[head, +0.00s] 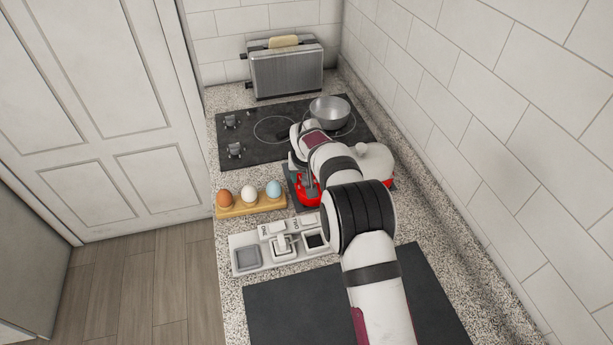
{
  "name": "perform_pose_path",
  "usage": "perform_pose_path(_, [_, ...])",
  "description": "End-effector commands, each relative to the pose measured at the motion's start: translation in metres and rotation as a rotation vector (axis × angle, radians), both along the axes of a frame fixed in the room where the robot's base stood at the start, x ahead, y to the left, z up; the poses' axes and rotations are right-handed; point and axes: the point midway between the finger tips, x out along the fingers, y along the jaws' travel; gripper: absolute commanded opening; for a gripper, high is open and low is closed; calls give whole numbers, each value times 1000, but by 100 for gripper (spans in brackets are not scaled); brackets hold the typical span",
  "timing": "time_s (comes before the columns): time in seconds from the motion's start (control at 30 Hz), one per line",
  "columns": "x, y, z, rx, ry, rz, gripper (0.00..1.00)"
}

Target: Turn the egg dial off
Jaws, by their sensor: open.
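My gripper (308,183) points down over a red appliance (311,201) beside the cooktop, and my own arm hides much of both. The jaws are open; I see nothing held between them. A rounded white lid or body (375,160) shows on the far side of my arm, near the red part. No dial marked with an egg is clearly visible. Two dark knobs, a far one (232,121) and a near one (236,150), stand at the cooktop's left side. A white panel (240,267) with small labels and a raised middle piece (283,244) lies nearer me.
Three eggs, brown (224,198), white (249,194) and blue (273,188), sit in a wooden holder (252,208) left of my gripper. A metal pot (330,110) stands on the cooktop (262,154). A toaster (287,73) is behind. A tiled wall (480,130) bounds the right.

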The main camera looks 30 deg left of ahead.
Motion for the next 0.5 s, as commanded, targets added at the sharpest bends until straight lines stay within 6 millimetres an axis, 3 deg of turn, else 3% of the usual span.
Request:
perform_pose_path(0.33, [2,1,-5,0,0,0,62])
perform_pose_path(0.5, [2,1,-5,0,0,0,33])
